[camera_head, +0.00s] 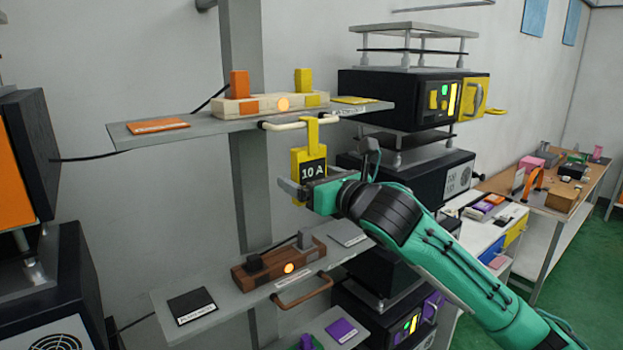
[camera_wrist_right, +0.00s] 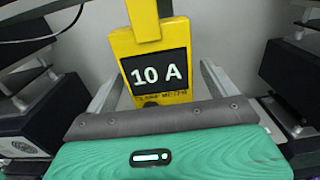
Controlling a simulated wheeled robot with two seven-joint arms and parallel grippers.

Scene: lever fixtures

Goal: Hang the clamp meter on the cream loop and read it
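The yellow clamp meter (camera_head: 309,163) hangs upright, its hooked top at the cream loop (camera_head: 300,123) under the front edge of the upper shelf. Its dark screen reads "10 A", and the meter (camera_wrist_right: 156,60) shows large in the right wrist view. My right gripper (camera_head: 308,190) is at the meter's lower part. In the wrist view its two fingers (camera_wrist_right: 160,85) stand apart on either side of the meter, with a gap visible at the right. My left gripper is out of view.
The upper shelf (camera_head: 190,126) holds a cream block with orange and yellow levers and a lit lamp. The lower shelf (camera_head: 220,300) has a brown lever block (camera_head: 278,262) and a brown loop (camera_head: 303,292). Black equipment boxes (camera_head: 400,98) stand behind, right of the meter.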

